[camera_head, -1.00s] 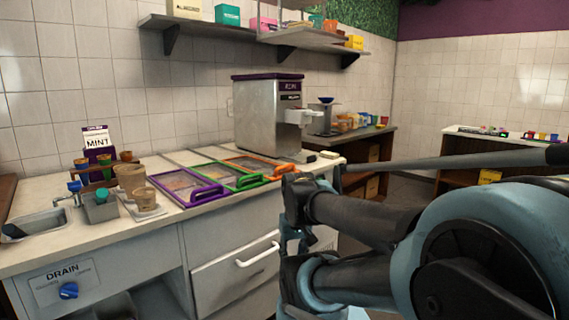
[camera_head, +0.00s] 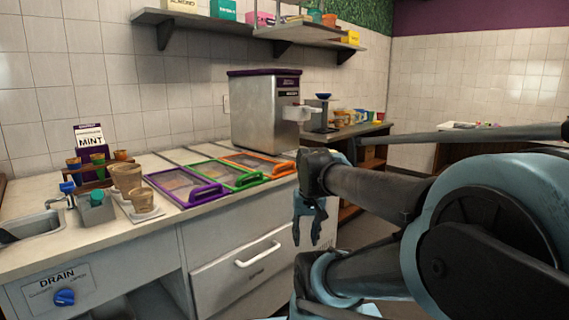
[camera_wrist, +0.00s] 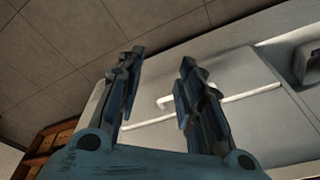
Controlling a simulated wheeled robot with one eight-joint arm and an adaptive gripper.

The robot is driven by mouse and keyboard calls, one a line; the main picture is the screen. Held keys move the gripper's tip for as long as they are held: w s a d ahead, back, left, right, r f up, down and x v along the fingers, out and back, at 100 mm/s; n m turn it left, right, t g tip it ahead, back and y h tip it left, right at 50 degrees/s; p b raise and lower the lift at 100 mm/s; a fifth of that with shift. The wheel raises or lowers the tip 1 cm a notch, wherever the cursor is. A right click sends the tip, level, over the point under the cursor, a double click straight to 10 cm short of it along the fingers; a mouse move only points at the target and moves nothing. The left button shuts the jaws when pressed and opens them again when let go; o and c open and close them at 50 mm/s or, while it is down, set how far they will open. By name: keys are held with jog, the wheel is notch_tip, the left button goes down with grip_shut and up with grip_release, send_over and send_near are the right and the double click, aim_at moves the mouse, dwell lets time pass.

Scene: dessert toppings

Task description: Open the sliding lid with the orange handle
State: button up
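The sliding lid with the orange handle (camera_head: 281,170) is the rightmost of three framed lids set in the white counter. Its orange frame (camera_head: 247,160) lies flat next to the green-framed lid, and it looks closed. My gripper (camera_head: 308,232) hangs in front of the counter, right of and below the orange handle, apart from it. In the wrist view my gripper (camera_wrist: 158,72) has its two fingers spread with nothing between them. The wrist view looks past the fingers at the cabinet front and floor; the orange handle does not show there.
The green lid (camera_head: 232,178) and purple lid (camera_head: 190,188) lie left of the orange one. A steel machine (camera_head: 258,112) stands behind it. A white drawer handle (camera_head: 258,254) sticks out below the counter. Cups (camera_head: 128,178) stand at the left on the counter.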

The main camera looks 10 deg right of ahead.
jog(key=w+r+m, duration=0.5)
jog(key=w+r, duration=1.3)
jog(key=w+d+r+m+y, duration=0.1)
jog(key=w+r+m, duration=0.3)
jog(key=w, duration=0.6)
jog(key=w+d+r+m, duration=0.1)
jog(key=w+r, duration=0.5)
jog(key=w, duration=0.4)
jog(key=x, duration=1.1)
jog(key=s+x, duration=0.1)
jog(key=x, duration=0.4)
jog(key=shift+w+a+f, duration=0.1)
jog(key=shift+w+f, duration=0.05)
jog(key=shift+f, duration=0.35)
grip_shut()
